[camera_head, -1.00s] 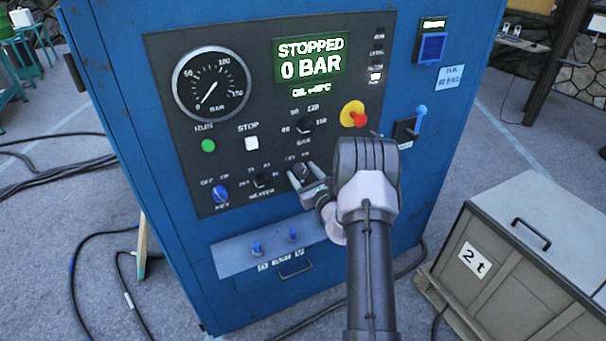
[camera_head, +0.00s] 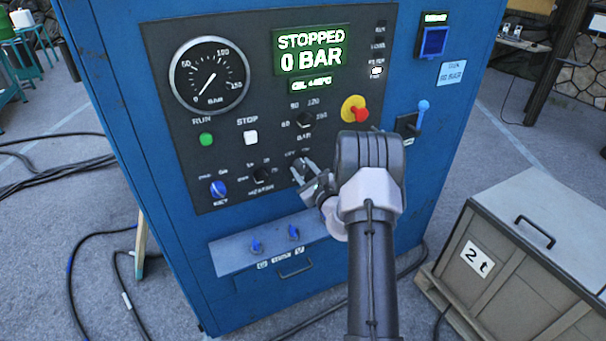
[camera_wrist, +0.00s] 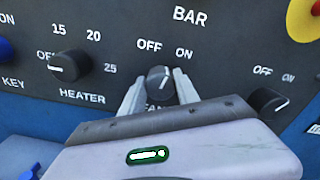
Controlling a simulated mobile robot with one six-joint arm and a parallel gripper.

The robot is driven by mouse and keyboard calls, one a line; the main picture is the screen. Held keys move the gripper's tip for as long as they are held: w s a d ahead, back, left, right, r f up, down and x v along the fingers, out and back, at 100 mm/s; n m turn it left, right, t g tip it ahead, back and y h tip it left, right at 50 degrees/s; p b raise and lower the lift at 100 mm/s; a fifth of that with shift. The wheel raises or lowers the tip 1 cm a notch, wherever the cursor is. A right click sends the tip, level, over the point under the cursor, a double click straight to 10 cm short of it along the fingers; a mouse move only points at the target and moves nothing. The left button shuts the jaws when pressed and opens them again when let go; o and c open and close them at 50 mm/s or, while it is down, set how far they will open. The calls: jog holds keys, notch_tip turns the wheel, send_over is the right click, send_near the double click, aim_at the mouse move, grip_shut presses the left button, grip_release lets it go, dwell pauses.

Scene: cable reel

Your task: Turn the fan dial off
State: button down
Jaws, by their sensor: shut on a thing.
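The fan dial (camera_wrist: 159,84) is a dark round knob with a white pointer line, under the OFF and ON labels in the wrist view. Its line points upward, leaning slightly right; I cannot tell exactly which label it meets. My gripper (camera_wrist: 158,90) has one finger on each side of the dial and is shut on it. The lower part of the FAN label is hidden behind my gripper. In the head view my gripper (camera_head: 303,172) reaches the lower right of the black control panel (camera_head: 228,125), and its fingers mostly hide the dial.
The heater dial (camera_wrist: 69,66) is left of the fan dial, and another OFF/ON dial (camera_wrist: 268,102) is close on the right. A red and yellow emergency knob (camera_head: 354,110) is above my gripper. A wooden crate (camera_head: 510,280) stands at right.

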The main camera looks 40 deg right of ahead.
jog(key=n+b, duration=0.4)
jog(key=shift+f+n, duration=0.3)
jog(key=n+b, duration=0.3)
jog(key=b, duration=0.1)
jog(key=shift+a+r+n, duration=0.1)
jog(key=shift+n, duration=0.3)
jog(key=shift+b, duration=0.3)
jog(key=c, duration=0.9)
grip_release()
jog(key=shift+r, duration=0.1)
jog(key=p+v, duration=0.2)
jog(key=v, duration=1.5)
jog(key=shift+s, duration=0.25)
